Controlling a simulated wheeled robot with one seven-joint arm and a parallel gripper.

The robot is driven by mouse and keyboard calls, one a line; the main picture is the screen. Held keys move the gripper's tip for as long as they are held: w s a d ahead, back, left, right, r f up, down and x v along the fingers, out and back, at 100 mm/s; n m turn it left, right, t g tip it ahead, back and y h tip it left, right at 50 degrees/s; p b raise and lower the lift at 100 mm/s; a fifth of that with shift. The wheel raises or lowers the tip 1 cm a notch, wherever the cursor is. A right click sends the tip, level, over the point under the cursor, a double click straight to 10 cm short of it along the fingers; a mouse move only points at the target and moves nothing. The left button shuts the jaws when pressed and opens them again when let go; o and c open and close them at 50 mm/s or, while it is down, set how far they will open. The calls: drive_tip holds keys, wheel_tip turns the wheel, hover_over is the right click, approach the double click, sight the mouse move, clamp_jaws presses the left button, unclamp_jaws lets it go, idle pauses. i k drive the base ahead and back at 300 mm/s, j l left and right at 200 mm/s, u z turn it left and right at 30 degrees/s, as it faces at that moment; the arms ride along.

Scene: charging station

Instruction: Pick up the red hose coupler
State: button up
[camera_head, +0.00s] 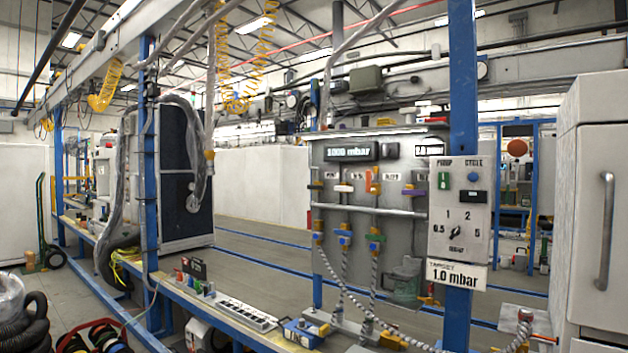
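Several small coloured fittings stand in a row on the blue-edged ledge left of centre, beside a dark sign. A small red piece (186,264) shows among them. It is too small for me to tell for certain whether it is the red hose coupler. My gripper is not in view.
A white strip with dark slots (243,314) and a blue-and-yellow device (303,331) lie further along the ledge. A grey valve panel (385,258) with hanging braided hoses and a blue post (462,130) with a control box stand at right. A white cabinet (598,200) is far right.

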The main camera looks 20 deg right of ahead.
sight(525, 315)
drive_tip(key=z, duration=2.55)
